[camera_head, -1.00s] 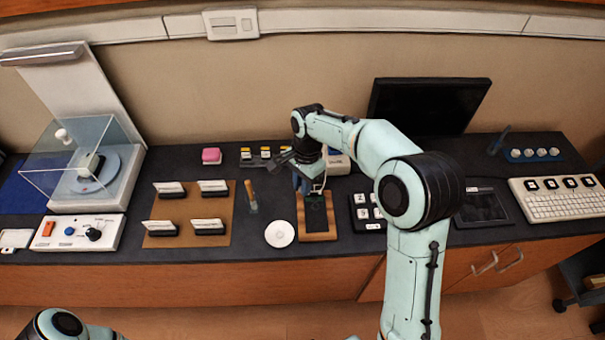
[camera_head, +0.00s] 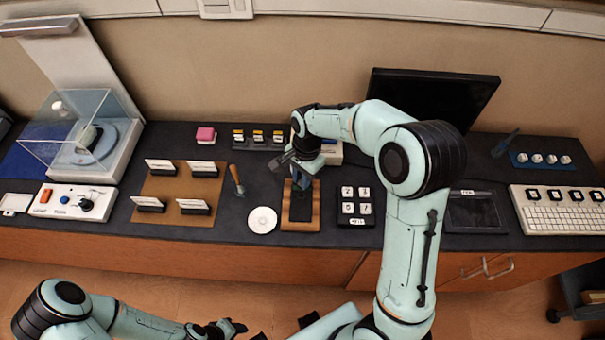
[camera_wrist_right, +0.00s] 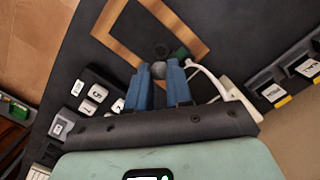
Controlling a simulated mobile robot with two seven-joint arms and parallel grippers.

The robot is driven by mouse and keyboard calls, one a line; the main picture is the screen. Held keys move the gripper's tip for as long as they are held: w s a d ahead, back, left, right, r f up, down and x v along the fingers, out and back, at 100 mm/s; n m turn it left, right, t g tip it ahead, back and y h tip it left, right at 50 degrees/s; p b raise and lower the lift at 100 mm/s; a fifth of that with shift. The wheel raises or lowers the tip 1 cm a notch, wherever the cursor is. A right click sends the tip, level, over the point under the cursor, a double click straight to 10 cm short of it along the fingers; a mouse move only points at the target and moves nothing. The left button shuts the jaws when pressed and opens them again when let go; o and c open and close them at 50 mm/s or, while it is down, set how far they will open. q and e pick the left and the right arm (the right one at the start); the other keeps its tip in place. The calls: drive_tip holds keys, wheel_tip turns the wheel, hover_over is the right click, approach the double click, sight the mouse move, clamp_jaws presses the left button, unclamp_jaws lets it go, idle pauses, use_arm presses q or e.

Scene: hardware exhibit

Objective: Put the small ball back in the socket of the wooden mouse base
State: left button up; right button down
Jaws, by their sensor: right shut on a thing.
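My right gripper (camera_head: 303,178) is over the wooden base (camera_head: 302,225), a board with a dark middle, near the front of the counter. In the right wrist view, the blue fingers of my right gripper (camera_wrist_right: 159,78) are shut on a small grey ball (camera_wrist_right: 158,70). The wooden rim of the base (camera_wrist_right: 112,15) shows beyond the fingertips. A small dark round spot (camera_wrist_right: 161,49) lies just past the ball; I cannot tell whether it is the socket. Whether the ball touches the base is unclear. My left gripper (camera_head: 225,328) is low at the bottom edge, its jaws unclear.
A white disc (camera_head: 263,220) lies left of the base, and a number-key pad (camera_head: 356,206) stands close on its right. A wooden-handled tool (camera_head: 237,181) and a brown card board (camera_head: 166,215) are farther left. A dark monitor (camera_head: 432,97) stands behind.

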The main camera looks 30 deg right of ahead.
drive_tip(key=b, duration=0.2)
hover_over(301, 197)
drive_tip(key=shift+d+f, duration=0.2)
drive_tip(key=shift+f, duration=2.1)
drive_tip(key=shift+w+f+b, duration=0.1)
drive_tip(key=shift+f+b, duration=0.35)
drive_tip(key=shift+f, duration=0.1)
use_arm(q)
drive_tip(key=s+f, duration=0.1)
drive_tip(key=f, duration=0.1)
drive_tip(key=s+f, duration=0.1)
drive_tip(key=f, duration=0.1)
drive_tip(key=shift+s, duration=0.3)
drive_tip(key=shift+r, duration=0.15)
use_arm(e)
drive_tip(key=shift+f, duration=0.35)
drive_tip(key=c, duration=0.5)
unclamp_jaws()
drive_tip(key=shift+c, duration=0.2)
drive_tip(key=shift+r, duration=0.1)
